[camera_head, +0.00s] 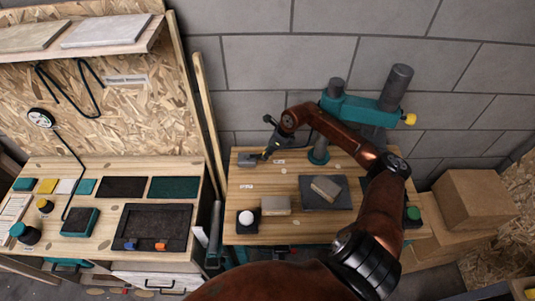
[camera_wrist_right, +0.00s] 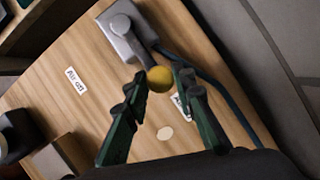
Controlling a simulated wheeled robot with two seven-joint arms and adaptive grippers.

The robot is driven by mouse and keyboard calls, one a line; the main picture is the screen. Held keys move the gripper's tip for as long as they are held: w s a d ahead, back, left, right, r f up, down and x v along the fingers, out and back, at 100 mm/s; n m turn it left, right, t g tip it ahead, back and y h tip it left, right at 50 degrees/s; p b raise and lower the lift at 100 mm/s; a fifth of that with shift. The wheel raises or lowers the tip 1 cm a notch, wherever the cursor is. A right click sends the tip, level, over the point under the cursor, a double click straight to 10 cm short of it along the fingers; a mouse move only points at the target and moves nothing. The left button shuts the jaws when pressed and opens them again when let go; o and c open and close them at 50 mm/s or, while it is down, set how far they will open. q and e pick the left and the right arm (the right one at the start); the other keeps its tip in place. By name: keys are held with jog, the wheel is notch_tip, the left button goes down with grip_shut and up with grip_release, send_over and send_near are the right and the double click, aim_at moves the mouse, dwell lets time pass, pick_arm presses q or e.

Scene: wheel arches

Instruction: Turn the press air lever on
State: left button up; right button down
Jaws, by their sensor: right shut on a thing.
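The press air lever is a grey arm on a grey box (camera_wrist_right: 122,32), with a yellow ball knob (camera_wrist_right: 159,79) at its end. In the head view the box (camera_head: 247,159) sits at the back left of the press table. My right gripper (camera_wrist_right: 157,84) is shut on the yellow knob, one finger on each side. The lever points from its pivot towards a white label (camera_wrist_right: 180,106) partly hidden by a finger. Another label, reading "Air off" (camera_wrist_right: 76,80), lies apart to the left. In the head view my right gripper (camera_head: 266,151) is small. My left gripper is not in view.
The teal press (camera_head: 350,103) stands behind my right arm. Cardboard boxes (camera_head: 485,205) stand at right. A dark hose (camera_wrist_right: 215,85) runs beside the lever.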

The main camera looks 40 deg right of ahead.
jog(key=c, duration=1.6)
grip_release()
jog(key=v, duration=0.7)
jog(key=shift+s+r, duration=0.1)
jog(key=shift+r, duration=0.15)
